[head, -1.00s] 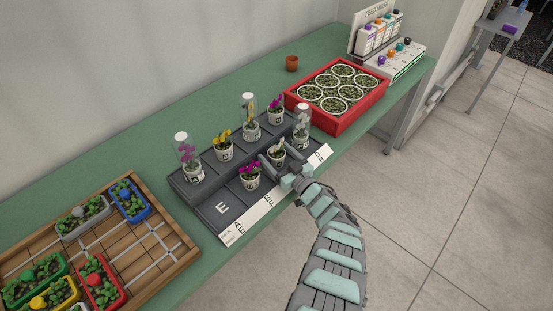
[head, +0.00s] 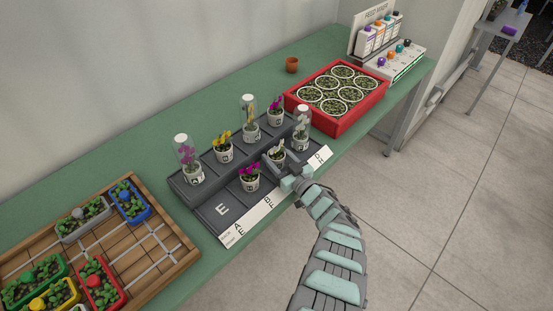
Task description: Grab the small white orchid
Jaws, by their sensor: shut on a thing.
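The small white orchid (head: 278,154) stands in a pale pot in the front row of the dark stepped rack (head: 205,208). My gripper (head: 276,162) reaches in from the front right, with its fingers around the pot, and is shut on it. The pot appears upright and at rack level; whether it touches the rack is hard to tell. A magenta orchid (head: 250,178) stands just left of it. Another pale orchid (head: 301,132), under a clear cover, stands close behind on the right.
The back row holds a yellow orchid (head: 223,146), a covered orchid (head: 187,160), and others. A red tray (head: 345,118) of round pots is at the right. A wooden board (head: 160,258) with coloured planters is at the left. A small terracotta pot (head: 292,64) stands behind.

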